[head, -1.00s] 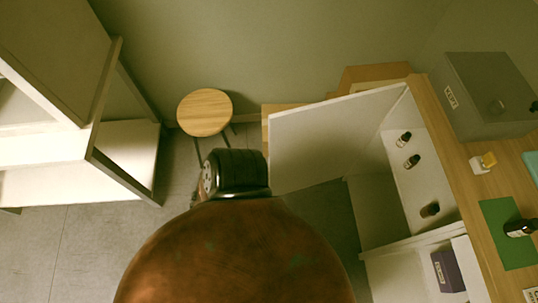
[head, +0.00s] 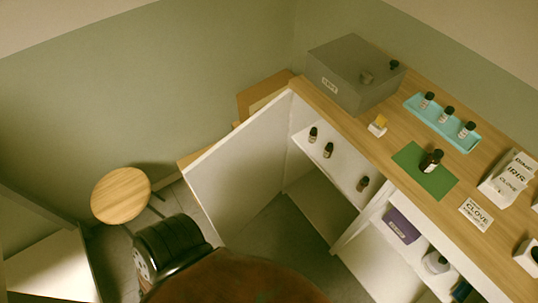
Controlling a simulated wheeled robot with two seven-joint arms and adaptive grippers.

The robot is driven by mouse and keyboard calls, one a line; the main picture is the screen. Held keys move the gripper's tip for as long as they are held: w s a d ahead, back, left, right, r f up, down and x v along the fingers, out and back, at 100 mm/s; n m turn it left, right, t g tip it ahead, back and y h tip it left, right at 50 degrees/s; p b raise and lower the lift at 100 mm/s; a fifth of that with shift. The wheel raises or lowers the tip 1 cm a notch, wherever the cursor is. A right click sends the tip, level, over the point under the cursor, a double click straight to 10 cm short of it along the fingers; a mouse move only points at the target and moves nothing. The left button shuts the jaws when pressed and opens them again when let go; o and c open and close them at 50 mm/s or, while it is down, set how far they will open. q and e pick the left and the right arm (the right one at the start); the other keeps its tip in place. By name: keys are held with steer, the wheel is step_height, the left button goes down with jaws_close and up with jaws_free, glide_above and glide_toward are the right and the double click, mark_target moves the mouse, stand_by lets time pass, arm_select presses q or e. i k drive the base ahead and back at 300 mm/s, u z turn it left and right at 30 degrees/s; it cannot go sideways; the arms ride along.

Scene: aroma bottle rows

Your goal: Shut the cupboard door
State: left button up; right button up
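The cupboard door (head: 237,172) is a white panel standing open at the far end of the cupboard, swung out to the left from its hinge side. Inside the open cupboard, several small dark bottles (head: 328,150) stand on the upper shelf (head: 345,165). A black and copper-brown part of my own body fills the bottom of the view, in front of the door's lower left area and apart from the shelf. Neither gripper's fingers show in the head view.
The wooden counter (head: 325,105) carries a grey box (head: 352,75), a teal tray (head: 452,135) with bottles, a green mat (head: 410,178) with a dark bottle and a clove card (head: 476,214). A round stool (head: 121,195) stands left of the door. A purple box (head: 402,226) sits on a lower shelf.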

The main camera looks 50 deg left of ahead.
mark_target(233, 180)
steer(key=u, duration=0.5)
steer(key=k, duration=1.25)
steer(key=u, duration=0.95)
steer(key=i, duration=1.05)
steer(key=z, duration=0.75)
